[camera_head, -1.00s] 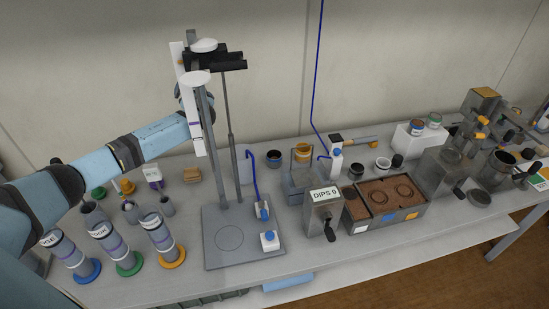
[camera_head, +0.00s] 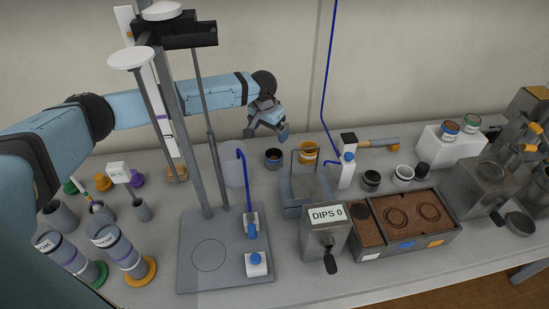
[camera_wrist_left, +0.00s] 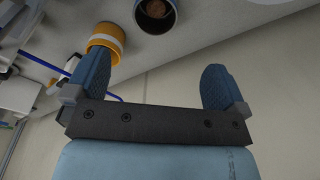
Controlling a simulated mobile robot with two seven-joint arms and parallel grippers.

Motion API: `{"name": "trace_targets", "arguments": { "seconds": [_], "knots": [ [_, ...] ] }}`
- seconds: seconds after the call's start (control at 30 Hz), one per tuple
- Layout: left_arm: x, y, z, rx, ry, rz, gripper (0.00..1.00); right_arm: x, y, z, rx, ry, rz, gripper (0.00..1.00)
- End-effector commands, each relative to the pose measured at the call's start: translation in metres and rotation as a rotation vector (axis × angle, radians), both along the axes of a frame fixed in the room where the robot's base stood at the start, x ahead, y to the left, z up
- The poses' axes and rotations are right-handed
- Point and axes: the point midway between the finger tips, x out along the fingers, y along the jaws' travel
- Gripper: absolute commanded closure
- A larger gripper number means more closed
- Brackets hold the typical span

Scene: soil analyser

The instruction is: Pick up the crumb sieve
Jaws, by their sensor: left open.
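My left gripper (camera_head: 268,133) is open and empty behind the grey stand, near the wall, above the back of the bench. In the left wrist view its two blue fingers (camera_wrist_left: 157,65) are wide apart with nothing between them. A dark round cup with brown contents (camera_head: 273,158) stands just below the gripper; it also shows in the left wrist view (camera_wrist_left: 155,12) beyond the fingertips. An orange-banded cup (camera_head: 308,152) stands right of it and appears beside the left finger (camera_wrist_left: 105,40). I cannot tell which item is the crumb sieve. My right gripper is not in view.
The tall stand (camera_head: 195,245) with its poles stands in front of my left arm. A blue cable (camera_head: 329,70) hangs near the gripper.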

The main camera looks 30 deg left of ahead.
Motion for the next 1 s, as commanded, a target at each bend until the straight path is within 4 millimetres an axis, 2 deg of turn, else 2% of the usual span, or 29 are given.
{"name": "trace_targets", "arguments": {
  "seconds": [0.1, 0.3, 0.57, 0.83, 1.0],
  "knots": [
    [0.002, -0.001, -0.025, 0.001, 0.004, 0.0, 0.0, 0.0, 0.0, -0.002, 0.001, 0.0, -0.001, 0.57],
    [0.008, -0.002, -0.061, 0.0, 0.001, 0.002, 0.0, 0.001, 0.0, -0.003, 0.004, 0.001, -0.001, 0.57],
    [0.011, -0.003, -0.08, 0.001, 0.0, 0.002, 0.0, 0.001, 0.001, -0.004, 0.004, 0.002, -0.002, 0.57],
    [0.014, -0.009, -0.118, -0.001, -0.001, 0.003, 0.0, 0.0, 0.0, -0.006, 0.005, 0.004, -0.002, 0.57],
    [0.016, -0.009, -0.127, 0.0, -0.002, 0.002, 0.0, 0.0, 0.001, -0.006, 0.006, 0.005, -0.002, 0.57]
  ]
}}
